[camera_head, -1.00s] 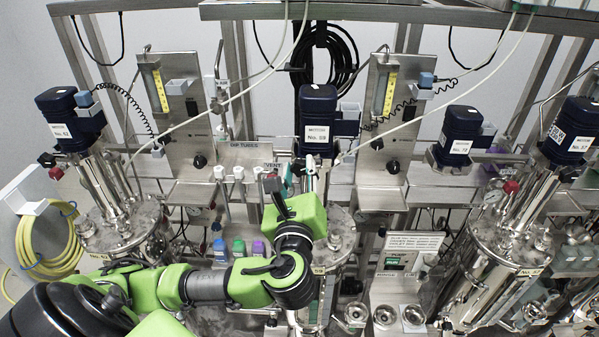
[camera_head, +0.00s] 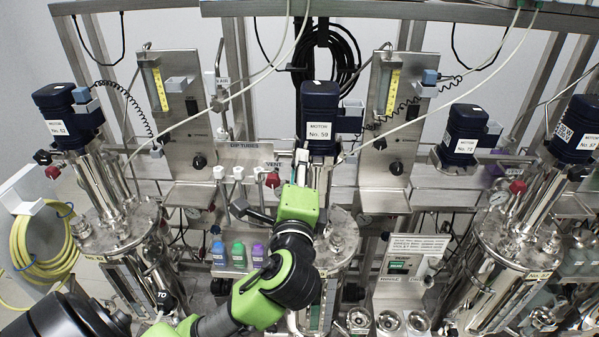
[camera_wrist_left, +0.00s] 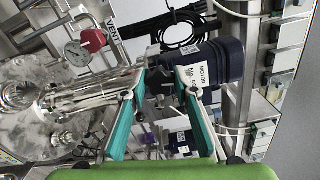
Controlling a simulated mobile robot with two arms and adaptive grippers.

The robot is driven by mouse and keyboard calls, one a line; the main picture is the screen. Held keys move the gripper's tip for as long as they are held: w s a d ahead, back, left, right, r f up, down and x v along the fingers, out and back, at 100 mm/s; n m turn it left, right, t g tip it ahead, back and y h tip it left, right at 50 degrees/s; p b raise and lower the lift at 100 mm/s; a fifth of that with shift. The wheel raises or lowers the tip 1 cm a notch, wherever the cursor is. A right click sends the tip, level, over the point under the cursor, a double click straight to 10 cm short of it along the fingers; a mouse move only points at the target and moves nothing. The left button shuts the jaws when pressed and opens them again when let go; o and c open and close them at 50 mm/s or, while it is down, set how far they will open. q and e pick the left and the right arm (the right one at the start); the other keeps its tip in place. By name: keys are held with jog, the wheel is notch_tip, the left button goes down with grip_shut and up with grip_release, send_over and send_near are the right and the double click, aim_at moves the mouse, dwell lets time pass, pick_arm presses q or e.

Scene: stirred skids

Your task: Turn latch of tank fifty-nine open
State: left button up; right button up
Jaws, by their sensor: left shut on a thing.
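Tank fifty-nine (camera_head: 340,240) stands in the middle of the head view, under the dark blue motor (camera_head: 319,112) marked No. 59. My left gripper (camera_head: 308,172) reaches up to the steel neck below this motor; its green body hides much of the neck. In the left wrist view, the teal fingers (camera_wrist_left: 160,75) are shut on the small dark latch (camera_wrist_left: 155,58) between the steel neck and the motor (camera_wrist_left: 215,62). The fingers stand apart around it, and the latch is partly hidden, so its exact angle is unclear. My right gripper is not in view.
A red vent valve (camera_head: 272,180) and white dip-tube handles (camera_head: 238,172) are close left of the gripper. Several coloured bottles (camera_head: 238,252) stand below. Tanks on the left (camera_head: 115,232) and right (camera_head: 515,245) flank it. Loose cables (camera_head: 290,60) hang above.

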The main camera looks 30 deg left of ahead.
pick_arm(q)
jog(key=shift+f+n+b, duration=0.15)
jog(key=shift+n+b, duration=0.15)
jog(key=shift+n, duration=0.9)
jog(key=o, duration=1.1)
